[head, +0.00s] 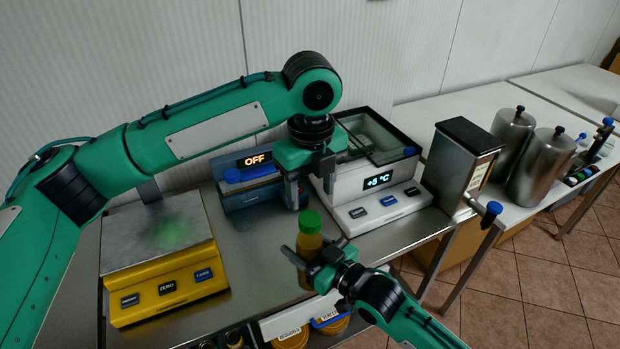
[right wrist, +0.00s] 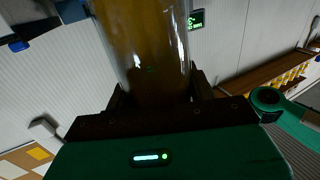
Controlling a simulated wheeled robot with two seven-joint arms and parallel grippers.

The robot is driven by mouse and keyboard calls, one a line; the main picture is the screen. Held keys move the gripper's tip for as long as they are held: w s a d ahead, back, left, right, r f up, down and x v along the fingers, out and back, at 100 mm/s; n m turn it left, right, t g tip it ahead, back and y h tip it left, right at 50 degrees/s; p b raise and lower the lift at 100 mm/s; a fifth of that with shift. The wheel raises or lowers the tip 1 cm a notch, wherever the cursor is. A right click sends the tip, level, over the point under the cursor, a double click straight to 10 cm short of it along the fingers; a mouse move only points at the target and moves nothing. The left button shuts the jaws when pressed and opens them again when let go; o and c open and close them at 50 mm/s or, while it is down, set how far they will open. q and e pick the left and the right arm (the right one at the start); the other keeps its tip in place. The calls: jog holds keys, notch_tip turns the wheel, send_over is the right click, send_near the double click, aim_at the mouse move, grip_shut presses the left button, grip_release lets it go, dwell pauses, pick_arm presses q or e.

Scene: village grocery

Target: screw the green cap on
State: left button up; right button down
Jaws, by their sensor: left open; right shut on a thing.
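A bottle (head: 309,245) of amber-yellow content stands upright in my right gripper (head: 306,258), in front of the table edge in the head view. The right gripper is shut on it. The right wrist view shows the bottle's clear brown-looking body (right wrist: 150,50) between the fingers. The green cap (head: 311,221) sits at the bottle's top; I cannot tell how tight it is, and the cap is outside the right wrist view. My left gripper (head: 311,195) is open, pointing down, with its fingers apart just above the cap and nothing between them.
A yellow scale (head: 165,290) stands on the metal table at left. A blue device (head: 250,190) reading OFF and a white cooling box (head: 378,205) reading +5 °C stand behind the grippers. A metal dispenser (head: 455,170) and steel canisters (head: 535,165) are at right. Jars sit below the table.

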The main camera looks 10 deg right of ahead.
aim_at(310, 218)
pick_arm(q)
jog(key=n, duration=0.6)
jog(key=shift+r, duration=0.25)
jog(key=n, duration=0.6)
jog(key=shift+r, duration=0.2)
jog(key=n, duration=0.6)
jog(key=shift+r+n, duration=0.25)
jog(key=shift+n, duration=0.05)
jog(key=n, duration=0.7)
jog(key=shift+a+r, duration=0.1)
jog(key=shift+r, duration=0.15)
jog(key=shift+f, duration=0.1)
jog(key=shift+s+f, duration=0.1)
jog(key=shift+f, duration=3.8)
